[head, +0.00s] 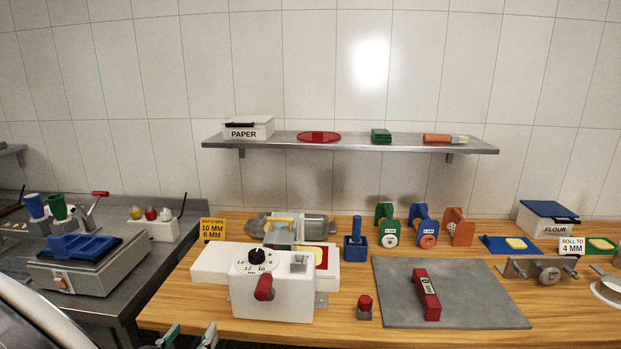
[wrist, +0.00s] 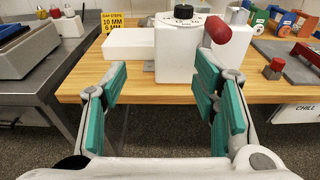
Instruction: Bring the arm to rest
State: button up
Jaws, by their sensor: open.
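My gripper (wrist: 160,80) is open and empty in the wrist view, its two green-padded fingers spread wide apart. It is in front of the wooden table's (wrist: 85,95) near edge, with floor showing between the fingers. In the head view only the tips of my gripper (head: 188,338) show at the bottom edge, left of centre. The white machine with a black dial (head: 270,295) and red handle stands on the table beyond the fingers. It also shows in the wrist view (wrist: 175,65). The fingers appear apart from it.
A grey slab (head: 460,305) with a red block (head: 426,294) lies right of the machine. A small red-topped block (head: 364,306) stands between them. A steel counter (head: 95,305) is at the left. A wall shelf (head: 350,143) hangs behind. Floor is free before the table.

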jog(key=d+r+m+g+h, duration=0.2)
jog(key=d+r+m+g, duration=0.15)
jog(key=d+m, duration=0.45)
jog(key=w+d+r+m+g+h, duration=0.1)
jog(key=d+r+m+g+h, duration=0.3)
jog(key=d, duration=0.8)
jog(key=d+r+m+g+h, duration=0.15)
jog(key=d+r+m, duration=0.35)
jog(key=d, duration=0.5)
jog(key=s+d+r+m+g+y, duration=0.4)
jog(key=s+d+m, duration=0.4)
jog(key=d, duration=0.1)
jog(key=s+d+r+m+t+y, duration=0.2)
jog(key=s+r+m+y, duration=0.2)
jog(key=s+m, duration=0.6)
jog(key=shift+s+d+r+y, duration=0.2)
jog(key=shift+s+r+y, duration=0.15)
jog(key=shift+r, duration=0.05)
